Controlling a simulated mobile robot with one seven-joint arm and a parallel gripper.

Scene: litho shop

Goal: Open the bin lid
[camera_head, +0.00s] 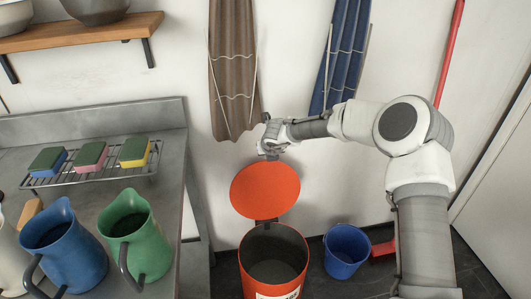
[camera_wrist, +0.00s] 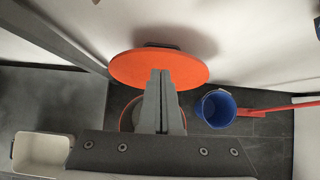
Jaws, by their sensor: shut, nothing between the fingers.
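The orange bin (camera_head: 273,262) stands on the floor against the wall, its dark inside open to view in the head view. Its round orange lid (camera_head: 265,190) stands raised up at the back of the bin, near the wall. In the wrist view the lid (camera_wrist: 160,66) lies behind my fingers, and the bin's rim (camera_wrist: 124,118) is mostly hidden by them. My gripper (camera_head: 266,152) is just above the lid's top edge in the head view. It is shut and empty; its fingers (camera_wrist: 160,75) are together. Whether they touch the lid I cannot tell.
A blue bucket (camera_head: 347,250) stands right of the bin, beside a red broom (camera_head: 383,248). A metal counter (camera_head: 175,215) with jugs and sponges is at left. Brown (camera_head: 233,70) and blue (camera_head: 342,55) aprons hang behind my arm. A pale container (camera_wrist: 42,152) shows lower left.

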